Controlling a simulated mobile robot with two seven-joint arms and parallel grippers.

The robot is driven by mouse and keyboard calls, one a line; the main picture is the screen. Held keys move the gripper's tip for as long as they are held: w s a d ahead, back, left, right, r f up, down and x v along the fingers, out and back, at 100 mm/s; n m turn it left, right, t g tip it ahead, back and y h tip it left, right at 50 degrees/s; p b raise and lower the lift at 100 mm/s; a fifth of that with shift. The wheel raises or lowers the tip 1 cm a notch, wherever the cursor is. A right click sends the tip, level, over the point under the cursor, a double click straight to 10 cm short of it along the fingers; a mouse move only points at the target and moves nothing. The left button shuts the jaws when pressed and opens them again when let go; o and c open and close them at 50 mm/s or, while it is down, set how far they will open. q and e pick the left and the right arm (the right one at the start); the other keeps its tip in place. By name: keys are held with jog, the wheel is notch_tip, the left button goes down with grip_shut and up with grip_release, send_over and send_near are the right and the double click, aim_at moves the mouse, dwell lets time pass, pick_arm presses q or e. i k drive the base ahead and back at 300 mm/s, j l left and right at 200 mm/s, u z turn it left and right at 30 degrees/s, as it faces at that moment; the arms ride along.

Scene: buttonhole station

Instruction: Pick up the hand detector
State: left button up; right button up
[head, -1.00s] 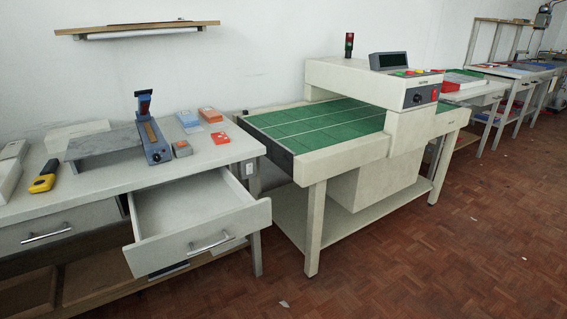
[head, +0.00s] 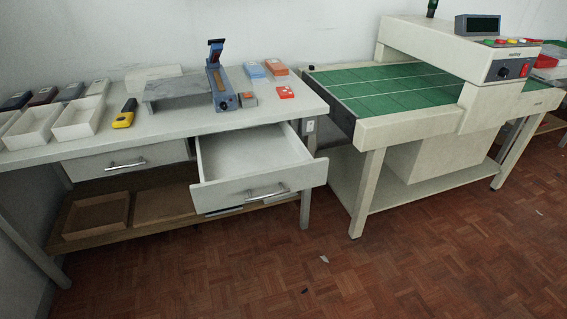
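A small yellow and black hand-held device (head: 124,116), which looks like the hand detector, lies on the grey-white workbench (head: 165,126) at the left in the head view. It lies just right of a white open tray and left of a grey metal plate. Nothing covers it. Neither of my grippers shows in the head view.
White trays (head: 79,131) and several boxes fill the bench's left end. A blue device (head: 221,88) stands right of the plate (head: 177,90). An open drawer (head: 254,184) juts out in front. A green-belted conveyor machine (head: 372,128) stands right.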

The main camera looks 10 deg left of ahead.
aim_at(124, 119)
jog(key=u, duration=1.5)
